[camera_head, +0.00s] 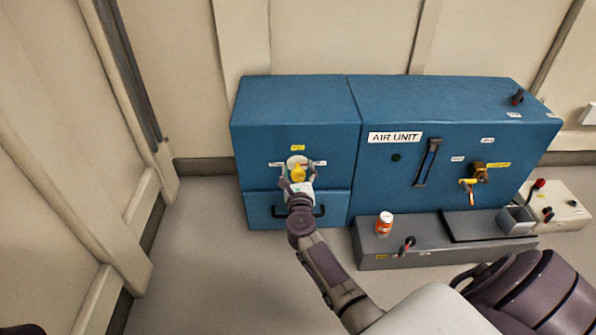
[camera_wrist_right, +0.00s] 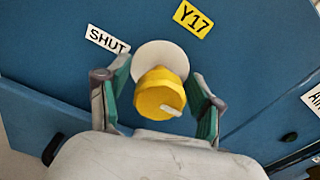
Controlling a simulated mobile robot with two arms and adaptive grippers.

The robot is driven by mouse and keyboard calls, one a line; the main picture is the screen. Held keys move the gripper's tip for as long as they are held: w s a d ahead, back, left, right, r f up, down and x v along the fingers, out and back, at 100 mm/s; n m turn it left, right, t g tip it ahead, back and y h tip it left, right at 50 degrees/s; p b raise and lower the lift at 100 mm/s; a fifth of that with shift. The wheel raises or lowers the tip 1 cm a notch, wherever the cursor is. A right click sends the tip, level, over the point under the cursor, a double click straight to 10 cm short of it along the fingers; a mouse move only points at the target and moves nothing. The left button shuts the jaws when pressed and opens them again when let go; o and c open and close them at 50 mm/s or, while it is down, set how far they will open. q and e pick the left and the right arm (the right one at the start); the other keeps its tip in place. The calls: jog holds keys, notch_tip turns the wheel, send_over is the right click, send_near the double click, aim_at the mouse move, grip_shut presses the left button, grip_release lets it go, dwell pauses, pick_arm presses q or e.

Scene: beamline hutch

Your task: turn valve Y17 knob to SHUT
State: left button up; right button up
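The yellow valve knob (camera_head: 298,172) sits on a pale round plate on the front of the left blue cabinet, below a yellow label. In the right wrist view the knob (camera_wrist_right: 160,95) shows a white pointer mark aimed to the lower right. The yellow Y17 label (camera_wrist_right: 192,19) and the white SHUT label (camera_wrist_right: 107,40) are beside the plate; SHUT is at its upper left. My right gripper (camera_wrist_right: 158,100) is open, with one finger on each side of the knob and visible gaps between. It also shows in the head view (camera_head: 298,178).
The AIR UNIT cabinet (camera_head: 440,115) adjoins on the right, with an orange-handled valve (camera_head: 470,188). A drawer handle is below the knob. Floor at left is clear.

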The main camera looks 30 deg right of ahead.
jog(key=c, duration=1)
